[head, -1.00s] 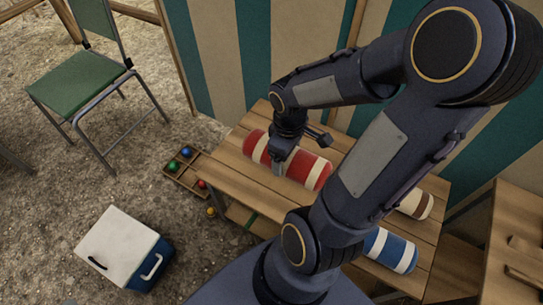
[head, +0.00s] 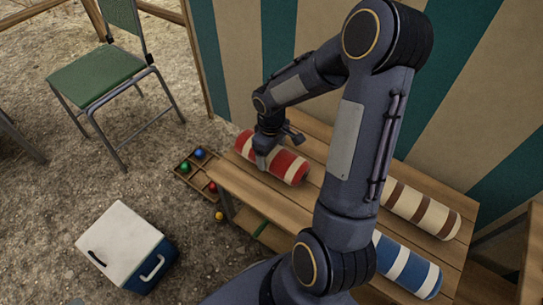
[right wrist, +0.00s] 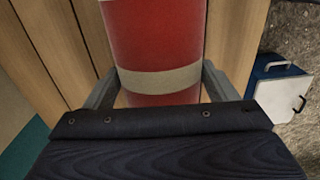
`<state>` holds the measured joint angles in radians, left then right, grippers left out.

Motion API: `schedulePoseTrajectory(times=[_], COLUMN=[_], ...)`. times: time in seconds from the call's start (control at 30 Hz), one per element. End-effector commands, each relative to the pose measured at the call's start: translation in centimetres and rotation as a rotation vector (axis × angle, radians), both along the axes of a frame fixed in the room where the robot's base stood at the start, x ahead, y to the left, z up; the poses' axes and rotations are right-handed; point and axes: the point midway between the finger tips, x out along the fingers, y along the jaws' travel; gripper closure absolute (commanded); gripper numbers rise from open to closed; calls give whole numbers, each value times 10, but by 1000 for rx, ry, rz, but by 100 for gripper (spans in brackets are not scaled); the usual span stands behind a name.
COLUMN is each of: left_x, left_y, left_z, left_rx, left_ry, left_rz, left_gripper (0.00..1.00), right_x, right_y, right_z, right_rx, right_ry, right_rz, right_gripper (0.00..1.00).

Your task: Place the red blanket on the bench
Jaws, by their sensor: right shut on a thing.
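The red blanket (head: 288,167) is a rolled red cylinder with cream stripes. It lies at the left end of the slatted wooden bench (head: 240,190). My right gripper (head: 263,160) is over the roll and shut on it. In the right wrist view, its two fingers (right wrist: 158,88) stand on either side of the red roll (right wrist: 155,45), around a cream stripe. Bench slats show below the roll in that view. I cannot tell whether the roll rests fully on the slats or is slightly raised. My left gripper is not in view.
A brown striped roll (head: 420,208) and a blue striped roll (head: 408,266) lie at the bench's right end. A wooden tray with balls (head: 190,172), a white-and-blue cooler (head: 125,245) and a green chair (head: 97,75) stand on the ground. A striped wall is behind the bench.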

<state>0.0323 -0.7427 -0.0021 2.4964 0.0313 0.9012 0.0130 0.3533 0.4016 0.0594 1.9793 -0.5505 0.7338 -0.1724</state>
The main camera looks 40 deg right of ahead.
Motion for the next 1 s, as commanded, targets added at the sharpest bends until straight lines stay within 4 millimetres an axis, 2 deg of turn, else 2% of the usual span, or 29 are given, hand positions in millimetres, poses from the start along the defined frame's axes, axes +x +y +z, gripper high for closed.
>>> schedulePoseTrajectory(times=[0.03,0.07,0.47,0.5,0.6,0.63,0.87,1.0], left_x=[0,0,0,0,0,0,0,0], left_y=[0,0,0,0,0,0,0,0], left_z=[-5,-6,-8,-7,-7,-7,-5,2], left_rx=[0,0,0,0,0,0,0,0], left_ry=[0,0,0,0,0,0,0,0], left_rz=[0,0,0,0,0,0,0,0], left_gripper=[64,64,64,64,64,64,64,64], right_x=[0,0,0,0,0,0,0,0], right_y=[0,0,0,0,0,0,0,0], right_z=[-10,-11,-16,-14,-14,-14,-12,2], right_rx=[1,0,0,0,0,0,0,0], right_ry=[0,-1,-2,-1,-1,-1,-1,-2], right_rz=[1,1,1,0,0,0,0,0], right_gripper=[55,55,55,16,3,0,0,0])
